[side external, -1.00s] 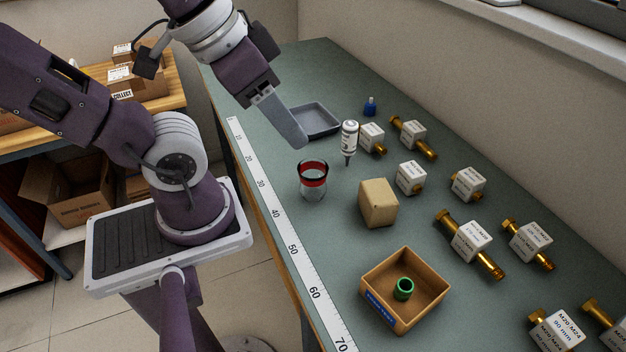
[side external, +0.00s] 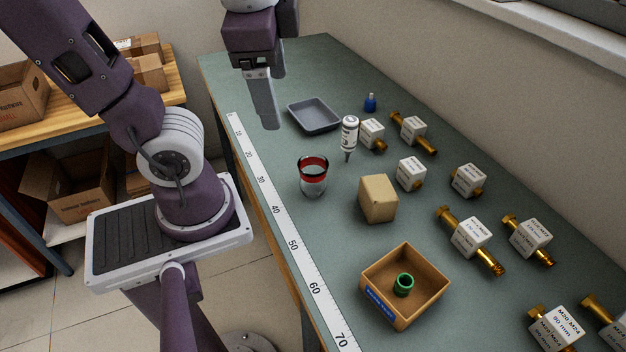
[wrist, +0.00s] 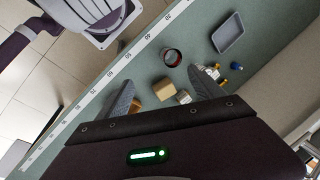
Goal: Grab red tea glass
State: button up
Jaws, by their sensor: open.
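The red tea glass (side external: 313,177) stands upright on the bench, clear with a red band below its dark rim. It also shows in the wrist view (wrist: 172,57), beyond and between my fingers. My gripper (side external: 269,124) is up and to the left of the glass in the side view, above the bench and apart from it. In the wrist view my gripper (wrist: 160,85) shows its two fingers spread wide with nothing held between them.
A tan block (side external: 378,199) and a white bottle (side external: 349,138) stand near the glass. A grey tray (side external: 315,116) lies behind. A cardboard box (side external: 433,303) holds a green ring (side external: 404,285). Several labelled brass fittings (side external: 471,238) lie to the right. A ruler (side external: 282,229) lines the left edge.

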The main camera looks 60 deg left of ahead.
aim_at(309, 172)
jog(key=w+a+r+m+g+y, duration=0.1)
jog(key=w+a+r+m+y, duration=0.15)
jog(key=w+m+y, duration=0.8)
jog(key=f+m, duration=0.1)
jog(key=f, duration=0.8)
jog(key=s+f+m, duration=0.1)
jog(key=f, duration=0.8)
jog(key=f+m, duration=0.1)
jog(key=f, duration=0.9)
jog(key=shift+s+a+y, duration=0.15)
jog(key=shift+a+y, duration=0.2)
jog(key=shift+a, duration=0.05)
jog(key=x, duration=0.7)
jog(key=shift+s+a, duration=0.1)
jog(key=c, duration=1.5)
